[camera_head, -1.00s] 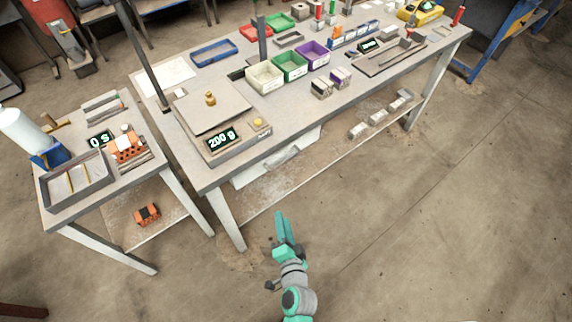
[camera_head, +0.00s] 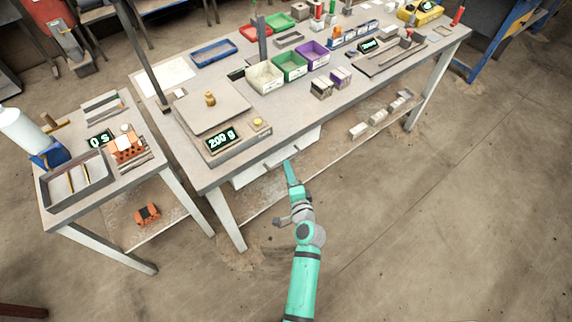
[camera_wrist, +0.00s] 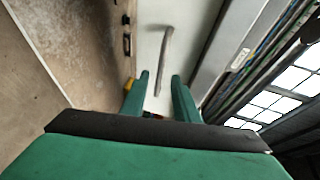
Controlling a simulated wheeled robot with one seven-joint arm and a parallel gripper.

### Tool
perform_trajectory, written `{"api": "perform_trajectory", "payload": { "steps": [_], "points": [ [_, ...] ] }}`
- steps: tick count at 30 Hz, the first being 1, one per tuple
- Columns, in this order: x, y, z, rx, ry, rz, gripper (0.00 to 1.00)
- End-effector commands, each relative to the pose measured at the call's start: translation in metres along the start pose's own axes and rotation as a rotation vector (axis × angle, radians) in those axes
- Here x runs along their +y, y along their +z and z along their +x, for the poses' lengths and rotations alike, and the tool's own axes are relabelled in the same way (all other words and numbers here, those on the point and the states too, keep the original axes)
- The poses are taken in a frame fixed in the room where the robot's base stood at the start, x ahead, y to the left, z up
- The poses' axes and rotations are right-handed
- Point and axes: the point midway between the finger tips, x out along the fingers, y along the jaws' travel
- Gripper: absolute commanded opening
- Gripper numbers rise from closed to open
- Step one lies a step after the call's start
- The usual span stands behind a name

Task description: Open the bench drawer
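The bench drawer (camera_head: 245,177) is a pale front under the near edge of the long workbench (camera_head: 395,70). It looks shut, though my arm and the bench top hide part of it. In the wrist view the drawer front (camera_wrist: 150,48) is a white panel with a curved grey bar handle (camera_wrist: 163,62). My gripper (camera_head: 289,170) points at the drawer front from the near side. In the wrist view its two green fingers (camera_wrist: 158,85) are apart, with the handle's lower end beyond and between their tips. The gripper is open and empty, and no contact with the handle shows.
A scale (camera_head: 222,138) reading 200 g stands on the bench above the drawer. Coloured bins (camera_head: 290,67) stand behind it. A white bench leg (camera_head: 226,218) is left of my arm. A smaller side table (camera_head: 75,215) stands at left. The floor at right is clear.

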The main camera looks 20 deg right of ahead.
Motion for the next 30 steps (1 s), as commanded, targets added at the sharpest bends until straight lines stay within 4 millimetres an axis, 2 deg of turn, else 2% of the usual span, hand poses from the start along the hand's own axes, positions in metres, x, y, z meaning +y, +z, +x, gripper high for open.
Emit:
{"api": "perform_trajectory", "payload": {
  "steps": [3,9,19,20,23,30],
  "points": [
    [-0.001,-0.001,0.018,0.001,-0.001,-0.001,0.28],
    [0.0,-0.001,0.035,0.001,0.0,0.0,0.28],
    [0.0,0.0,0.038,0.001,0.0,-0.001,0.28],
    [0.0,0.0,0.038,0.001,0.0,-0.001,0.26],
    [0.0,0.0,0.038,0.001,0.0,-0.001,0.02],
    [0.0,0.0,0.037,0.001,0.0,-0.001,0.0]
  ]
}}
